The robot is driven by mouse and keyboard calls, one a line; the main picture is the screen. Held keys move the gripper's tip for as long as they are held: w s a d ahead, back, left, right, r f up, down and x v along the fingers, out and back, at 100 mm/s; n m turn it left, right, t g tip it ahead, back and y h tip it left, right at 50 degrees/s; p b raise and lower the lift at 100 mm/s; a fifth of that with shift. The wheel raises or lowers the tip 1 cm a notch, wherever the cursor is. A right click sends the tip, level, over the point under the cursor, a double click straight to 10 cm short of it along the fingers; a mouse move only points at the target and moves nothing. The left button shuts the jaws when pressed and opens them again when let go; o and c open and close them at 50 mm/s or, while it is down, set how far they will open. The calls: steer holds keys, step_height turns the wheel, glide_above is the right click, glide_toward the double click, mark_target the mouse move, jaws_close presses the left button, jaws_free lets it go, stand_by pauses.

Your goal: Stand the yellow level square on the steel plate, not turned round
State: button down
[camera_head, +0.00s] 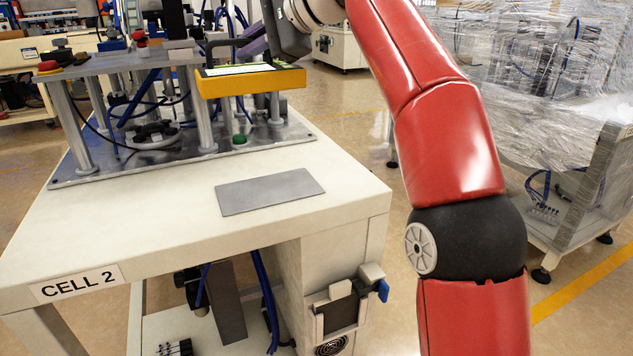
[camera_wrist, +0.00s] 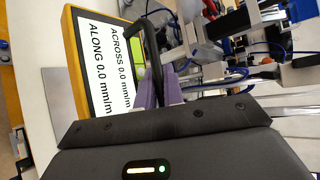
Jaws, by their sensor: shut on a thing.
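The yellow level (camera_head: 250,82) is held in the air by its dark handle, behind and above the steel plate. Its screen faces up. In the wrist view the level (camera_wrist: 73,25) shows its screen text, "ALONG 0.0" and "ACROSS 0.0", and the black handle (camera_wrist: 148,40). My gripper (camera_head: 254,42) has purple fingers shut on that handle; they also show in the wrist view (camera_wrist: 160,88). The steel plate (camera_head: 270,192) is a bare, flat grey rectangle on the white table, apart from the level. Its long side runs roughly like the level's.
A feeder fixture with metal posts, hoses and a base plate (camera_head: 120,170) stands just left of and behind the level. The white table top (camera_head: 150,225) is clear around the steel plate. A wrapped machine (camera_head: 560,80) stands on the right, beyond my red arm.

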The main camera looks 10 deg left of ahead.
steer(key=shift+w+d+f+b, duration=0.3)
steer(key=shift+d+f+b, duration=0.25)
steer(key=shift+d, duration=0.15)
steer(key=shift+f+b, duration=5.55)
steer(key=shift+f, duration=3.95)
steer(key=shift+r, duration=0.1)
steer(key=c, duration=1.5)
jaws_free()
steer(key=shift+f, duration=0.2)
steer(key=shift+r, duration=0.1)
